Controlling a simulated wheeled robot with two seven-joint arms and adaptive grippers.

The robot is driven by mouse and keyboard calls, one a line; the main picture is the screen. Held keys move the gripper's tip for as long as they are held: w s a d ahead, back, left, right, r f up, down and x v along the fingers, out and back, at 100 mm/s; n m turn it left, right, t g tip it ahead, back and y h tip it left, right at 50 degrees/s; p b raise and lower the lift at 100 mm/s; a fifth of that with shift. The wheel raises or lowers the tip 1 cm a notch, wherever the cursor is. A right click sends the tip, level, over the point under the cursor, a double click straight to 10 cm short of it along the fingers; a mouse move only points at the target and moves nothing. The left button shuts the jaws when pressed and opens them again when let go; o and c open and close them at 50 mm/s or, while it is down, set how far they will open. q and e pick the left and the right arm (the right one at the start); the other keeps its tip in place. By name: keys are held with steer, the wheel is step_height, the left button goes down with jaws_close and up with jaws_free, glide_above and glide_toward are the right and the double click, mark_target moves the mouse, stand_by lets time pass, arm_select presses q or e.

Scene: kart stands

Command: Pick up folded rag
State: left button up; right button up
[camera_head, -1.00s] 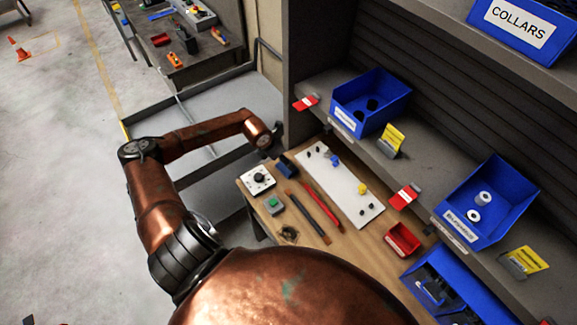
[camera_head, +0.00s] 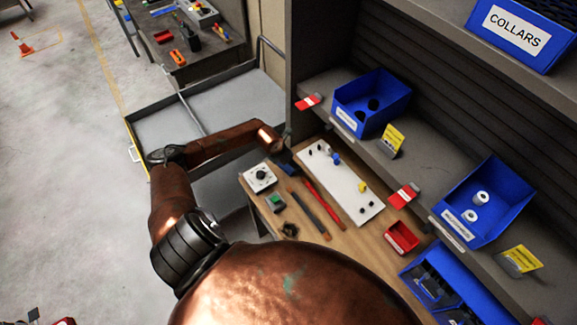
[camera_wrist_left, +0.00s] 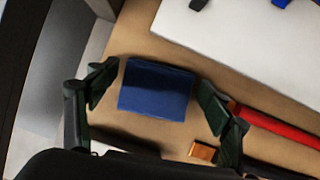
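The folded rag (camera_wrist_left: 157,90) is a dark blue rectangular pad on the wooden bench top, seen in the left wrist view. It also shows small in the head view (camera_head: 287,164), near the bench's back left corner and partly hidden by my gripper. My left gripper (camera_wrist_left: 156,92) is open, with one finger on each side of the rag and a gap to each; the height above the bench is hard to judge. In the head view, the end of my left arm (camera_head: 268,137) is over that corner. My right gripper is not in view.
A white board (camera_head: 340,185) with small parts lies right of the rag. A red bar (camera_head: 322,204), a dark bar (camera_head: 311,217), a knob box (camera_head: 260,177) and a green-button box (camera_head: 275,202) lie nearby. A shelf with blue bins (camera_head: 372,104) rises behind the bench.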

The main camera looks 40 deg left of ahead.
arm_select(q)
steer(key=c, duration=0.7)
steer(key=shift+r, duration=0.1)
steer(key=shift+r+b, duration=0.35)
steer(key=shift+r, duration=0.2)
steer(key=shift+s+a+r+b, duration=0.1)
steer(key=shift+s+r+b, duration=0.4)
steer(key=shift+s+r, duration=1.65)
steer(key=shift+s+d+r+b, duration=0.1)
steer(key=shift+s+r+b, duration=0.4)
steer(key=shift+s+r, duration=1.65)
steer(key=shift+s+a+r+b, duration=0.1)
steer(key=shift+s+r+b, duration=0.4)
steer(key=shift+s+r, duration=1.65)
steer(key=shift+s+f, duration=0.55)
